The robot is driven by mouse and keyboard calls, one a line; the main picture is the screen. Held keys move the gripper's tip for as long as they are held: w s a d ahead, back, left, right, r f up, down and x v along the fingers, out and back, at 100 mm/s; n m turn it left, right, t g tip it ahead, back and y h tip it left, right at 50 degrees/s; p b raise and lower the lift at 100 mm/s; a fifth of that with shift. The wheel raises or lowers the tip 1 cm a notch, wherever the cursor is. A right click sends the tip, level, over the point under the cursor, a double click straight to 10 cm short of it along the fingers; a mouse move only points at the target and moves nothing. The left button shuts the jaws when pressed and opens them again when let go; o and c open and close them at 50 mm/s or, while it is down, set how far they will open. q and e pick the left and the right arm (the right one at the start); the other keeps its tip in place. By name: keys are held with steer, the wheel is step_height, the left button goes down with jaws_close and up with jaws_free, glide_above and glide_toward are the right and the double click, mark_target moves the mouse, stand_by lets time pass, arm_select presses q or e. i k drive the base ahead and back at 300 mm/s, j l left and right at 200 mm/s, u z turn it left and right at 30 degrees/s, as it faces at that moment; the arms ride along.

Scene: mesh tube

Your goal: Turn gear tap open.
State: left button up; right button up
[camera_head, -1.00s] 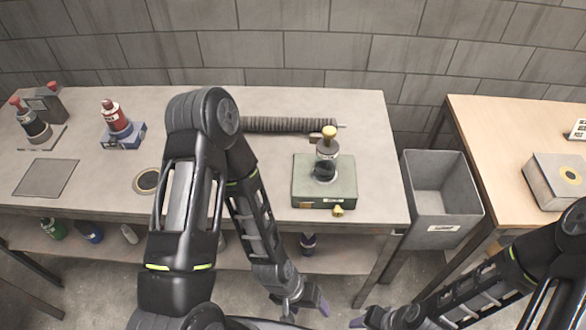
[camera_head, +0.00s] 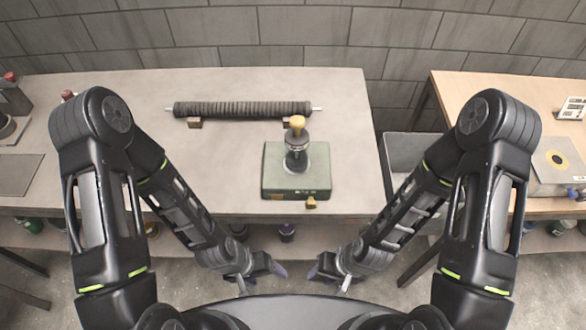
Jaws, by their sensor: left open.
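A squat green box (camera_head: 283,186) stands near the front right of the grey workbench. A dark upright fitting (camera_head: 296,160) with a yellow knob (camera_head: 297,122) on top stands on it. A small brass tap (camera_head: 311,202) sticks out low at the box's front right. Whether the tap is open or shut is too small to tell. My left gripper (camera_head: 258,275) is open and empty, below and in front of the bench edge. My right gripper (camera_head: 330,276) is opposite it, also open and empty. Both are apart from the box.
A dark ribbed tube (camera_head: 242,109) on a rod lies across small blocks behind the box. A grey bin (camera_head: 402,150) stands between the workbench (camera_head: 230,180) and a wooden table (camera_head: 470,88), partly hidden by my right arm. The bench top left of the box is clear.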

mark_target(310, 204)
steer(key=l+u, duration=0.1)
steer(key=u, duration=0.3)
steer(key=k+l+u, duration=0.4)
steer(key=l, duration=0.3)
steer(key=k+l+u, duration=0.4)
steer(key=k+l, duration=0.6)
